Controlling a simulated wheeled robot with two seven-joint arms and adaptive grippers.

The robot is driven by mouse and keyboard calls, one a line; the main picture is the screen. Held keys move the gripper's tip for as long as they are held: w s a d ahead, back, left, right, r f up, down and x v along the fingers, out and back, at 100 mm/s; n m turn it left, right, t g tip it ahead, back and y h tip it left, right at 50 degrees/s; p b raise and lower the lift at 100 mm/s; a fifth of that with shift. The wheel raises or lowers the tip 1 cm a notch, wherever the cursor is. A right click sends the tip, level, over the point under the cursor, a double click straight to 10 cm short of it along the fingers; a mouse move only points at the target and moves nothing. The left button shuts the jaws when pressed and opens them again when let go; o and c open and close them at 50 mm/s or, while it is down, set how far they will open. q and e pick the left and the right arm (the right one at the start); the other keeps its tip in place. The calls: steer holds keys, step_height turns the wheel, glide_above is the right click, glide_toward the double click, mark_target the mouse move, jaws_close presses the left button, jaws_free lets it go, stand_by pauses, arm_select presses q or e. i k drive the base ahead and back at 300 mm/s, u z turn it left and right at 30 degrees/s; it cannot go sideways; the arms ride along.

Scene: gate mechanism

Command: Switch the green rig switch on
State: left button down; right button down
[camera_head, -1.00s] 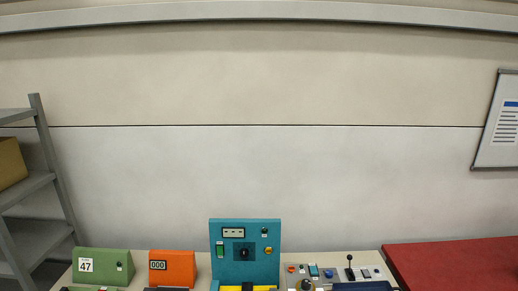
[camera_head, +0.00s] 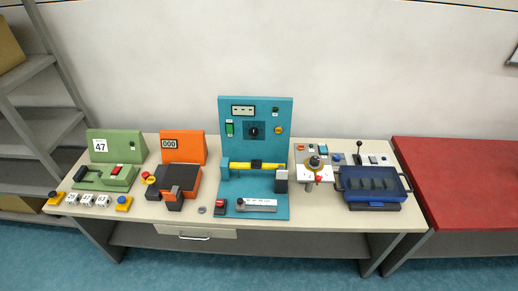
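The green rig (camera_head: 116,140) stands at the left end of the table, with a white "47" label on its upright panel. On its low green base (camera_head: 120,183) are a black handle-like part (camera_head: 88,174) and a small red part (camera_head: 117,170), which may be the switch. A small dark round part (camera_head: 132,145) sits on the panel's right. These parts are too small to tell whether the switch is on or off. Neither of my grippers is in view.
An orange rig (camera_head: 184,147), a tall teal rig (camera_head: 284,115) and a blue tray (camera_head: 372,206) stand to the right on the beige table (camera_head: 335,218). Buttons and white numbered blocks (camera_head: 88,200) line the front left. A grey shelf (camera_head: 45,130) is left, a red table (camera_head: 460,170) right.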

mark_target(229, 127)
steer(key=z, duration=0.05)
steer(key=k, duration=0.65)
steer(key=u, duration=0.8)
steer(key=i, duration=1.65)
steer(key=z, duration=0.75)
